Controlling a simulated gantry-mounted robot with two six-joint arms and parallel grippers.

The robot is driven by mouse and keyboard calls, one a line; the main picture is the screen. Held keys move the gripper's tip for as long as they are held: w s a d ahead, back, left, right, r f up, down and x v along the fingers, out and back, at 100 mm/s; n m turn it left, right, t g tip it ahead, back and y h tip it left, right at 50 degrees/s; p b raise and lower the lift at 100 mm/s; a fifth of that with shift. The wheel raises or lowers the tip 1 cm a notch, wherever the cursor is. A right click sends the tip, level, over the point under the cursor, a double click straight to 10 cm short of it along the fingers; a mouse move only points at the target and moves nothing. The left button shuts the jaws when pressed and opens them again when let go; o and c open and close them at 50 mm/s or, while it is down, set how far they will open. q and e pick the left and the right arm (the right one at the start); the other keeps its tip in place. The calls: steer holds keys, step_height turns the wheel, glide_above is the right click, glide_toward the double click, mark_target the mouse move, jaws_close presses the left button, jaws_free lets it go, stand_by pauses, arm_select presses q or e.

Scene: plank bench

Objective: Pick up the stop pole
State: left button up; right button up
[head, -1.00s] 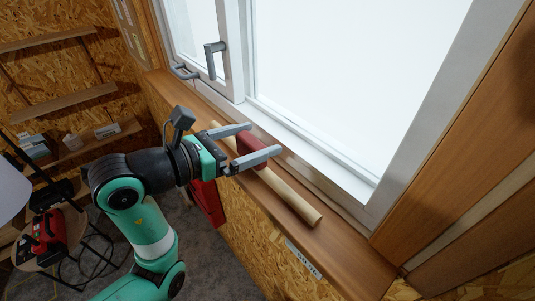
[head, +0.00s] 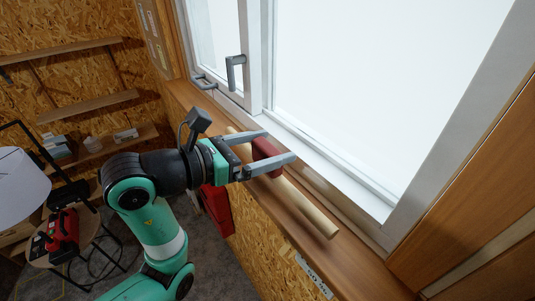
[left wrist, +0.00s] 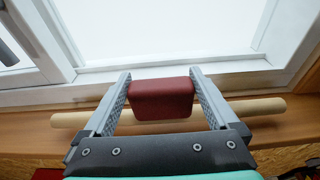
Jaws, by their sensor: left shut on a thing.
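The stop pole is a pale wooden rod (head: 313,210) with a dark red block (head: 264,150) around its middle. It lies lengthwise along the wooden window sill. In the left wrist view the red block (left wrist: 161,98) sits between the fingers, and the rod (left wrist: 257,107) sticks out on both sides behind them. My left gripper (head: 279,147) is shut on the red block, one grey finger on each side; it fills the middle of the left wrist view (left wrist: 160,100). I cannot tell whether the pole is clear of the sill. My right gripper is not in view.
The white window frame (head: 330,165) stands close behind the pole, with a grey handle (head: 235,72) at the upper left. A red container (head: 217,208) hangs below the sill. A round stool (head: 65,235) with a red tool case and wall shelves (head: 90,106) are at the left.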

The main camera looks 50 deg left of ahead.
arm_select(q)
steer(key=s+a+r+b, duration=0.2)
steer(key=s+a+r, duration=0.4)
steer(key=s+r, duration=0.5)
steer(key=shift+s+a+r+b, duration=0.35)
steer(key=shift+s+a+b, duration=0.05)
steer(key=shift+s, duration=0.25)
